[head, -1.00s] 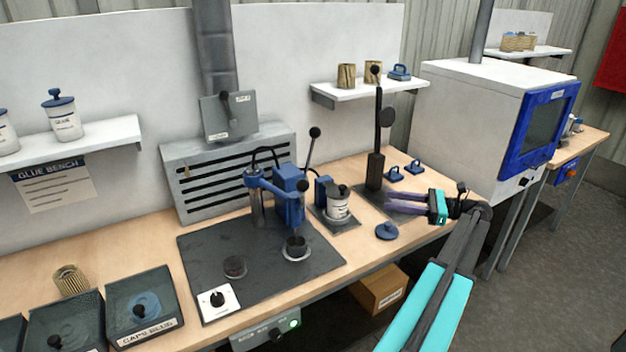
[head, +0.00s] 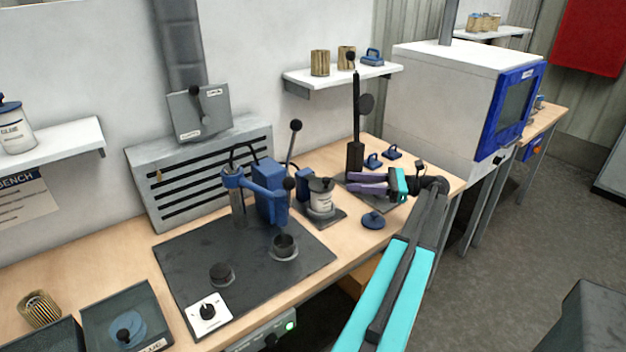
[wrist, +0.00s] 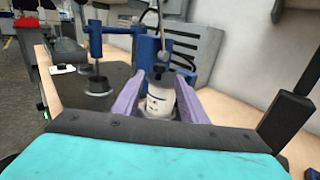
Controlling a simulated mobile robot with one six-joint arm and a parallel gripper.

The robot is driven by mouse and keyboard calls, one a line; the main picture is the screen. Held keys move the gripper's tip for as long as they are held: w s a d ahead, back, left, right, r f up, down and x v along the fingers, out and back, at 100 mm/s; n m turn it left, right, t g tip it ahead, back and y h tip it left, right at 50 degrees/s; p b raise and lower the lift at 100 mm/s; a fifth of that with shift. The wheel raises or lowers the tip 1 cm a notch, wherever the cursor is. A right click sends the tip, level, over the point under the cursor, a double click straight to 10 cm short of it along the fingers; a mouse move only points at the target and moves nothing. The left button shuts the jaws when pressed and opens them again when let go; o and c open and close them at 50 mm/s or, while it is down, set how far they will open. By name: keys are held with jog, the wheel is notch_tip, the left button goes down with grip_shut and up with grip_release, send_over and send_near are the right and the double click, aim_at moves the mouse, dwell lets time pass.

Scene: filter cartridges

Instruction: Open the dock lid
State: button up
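A white glue pot (head: 321,202) stands in a small dock on a dark mat (head: 333,217), beside a blue post. A dark lid with a knob (head: 322,184) covers its top; I take this as the dock lid, and it looks closed. My gripper (head: 348,183) is level, just right of the pot in the head view, with its purple fingers pointing at it. In the wrist view the pot (wrist: 160,101) and the dark knob (wrist: 158,70) show between the spread fingers (wrist: 158,98). The gripper is open and empty; whether a finger touches the pot I cannot tell.
A blue hand press (head: 268,195) stands left of the pot. A tall dark post (head: 355,125) rises behind my gripper. A loose blue lid (head: 373,220) lies on the bench in front, with two blue-handled pieces (head: 373,161) behind. A white oven (head: 440,95) stands at right.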

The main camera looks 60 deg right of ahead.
aim_at(314, 186)
jog(key=p+x, duration=0.2)
jog(key=x, duration=1.1)
jog(key=shift+w+a+p, duration=0.15)
jog(key=shift+w+p, duration=0.15)
jog(key=shift+p, duration=0.1)
jog(key=shift+c, duration=0.3)
grip_shut()
